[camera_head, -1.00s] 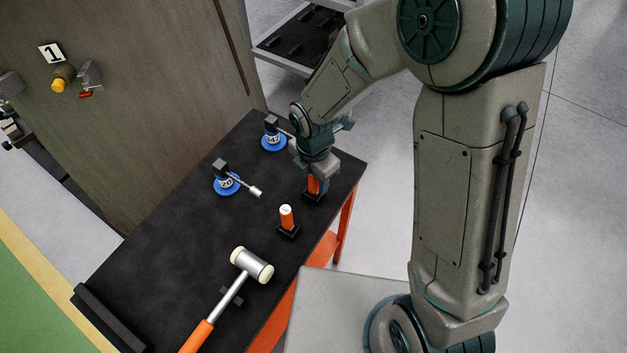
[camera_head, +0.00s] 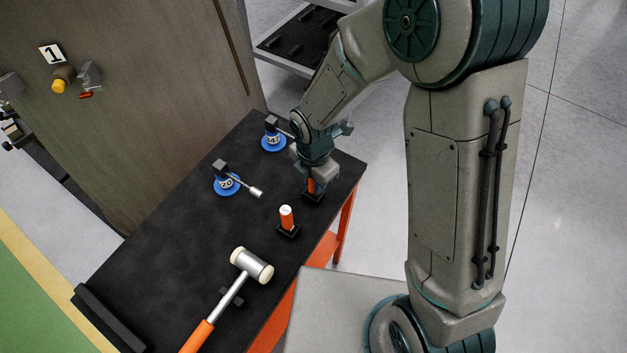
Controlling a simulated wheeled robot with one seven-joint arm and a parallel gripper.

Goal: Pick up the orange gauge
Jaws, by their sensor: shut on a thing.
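My gripper (camera_head: 312,177) is at the right end of the black table. It is shut on an upright orange gauge (camera_head: 311,187), and its fingers hide the gauge's upper part. The lower end of this gauge is at a small black holder (camera_head: 313,197); I cannot tell whether it is clear of it. A second orange piece with a white top (camera_head: 287,217) stands upright in its own black holder (camera_head: 289,231), nearer and to the left, apart from my gripper.
Two blue-based tools with metal rods (camera_head: 227,186) (camera_head: 273,142) stand on the black table (camera_head: 165,235) left of my gripper. A mallet with an orange handle (camera_head: 252,265) lies nearer. A brown panel (camera_head: 150,110) rises behind. The table's left middle is clear.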

